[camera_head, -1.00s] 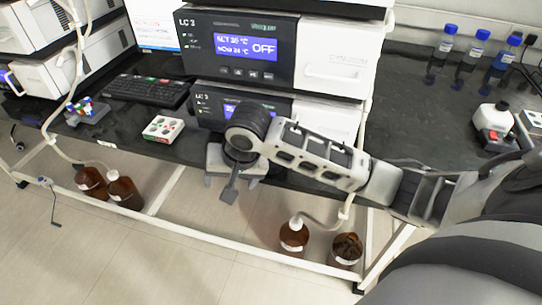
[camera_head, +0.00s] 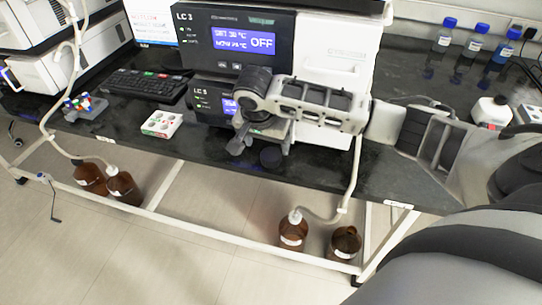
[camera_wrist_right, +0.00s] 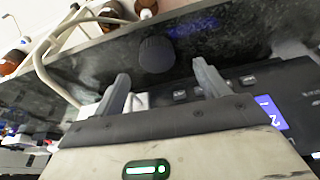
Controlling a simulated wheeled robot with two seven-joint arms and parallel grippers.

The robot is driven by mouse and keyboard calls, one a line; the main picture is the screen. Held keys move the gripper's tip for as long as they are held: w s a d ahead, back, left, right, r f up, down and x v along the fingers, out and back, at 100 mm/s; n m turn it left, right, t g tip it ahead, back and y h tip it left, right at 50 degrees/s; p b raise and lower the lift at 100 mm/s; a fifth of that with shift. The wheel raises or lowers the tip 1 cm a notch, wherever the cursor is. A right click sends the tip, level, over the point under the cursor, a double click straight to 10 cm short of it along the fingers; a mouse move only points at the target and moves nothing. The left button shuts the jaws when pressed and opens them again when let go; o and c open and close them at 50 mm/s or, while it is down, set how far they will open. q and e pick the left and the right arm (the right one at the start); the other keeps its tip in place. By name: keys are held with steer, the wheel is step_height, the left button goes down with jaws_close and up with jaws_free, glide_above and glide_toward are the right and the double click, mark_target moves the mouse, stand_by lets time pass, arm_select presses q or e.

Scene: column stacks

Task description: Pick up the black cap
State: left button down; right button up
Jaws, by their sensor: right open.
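The black cap (camera_head: 270,157) lies on the dark bench top near its front edge, below the LC 3 instruments. In the right wrist view the cap (camera_wrist_right: 157,55) is a round, ribbed black piece, just beyond the fingertips and between their lines. My right gripper (camera_head: 259,143) is over the bench front, beside the cap in the head view. Its two grey fingers (camera_wrist_right: 161,72) are spread with nothing between them. I see no contact with the cap. My left gripper is not in view.
The LC 3 instrument stack (camera_head: 238,40) stands close behind the gripper. Brown bottles (camera_head: 292,232) with tubing are below the bench. Blue-capped bottles (camera_head: 475,42) stand at back right.

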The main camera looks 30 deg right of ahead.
mark_target(271, 155)
steer(key=shift+s+x, duration=0.2)
steer(key=shift+x, duration=2.5)
steer(key=c, duration=1)
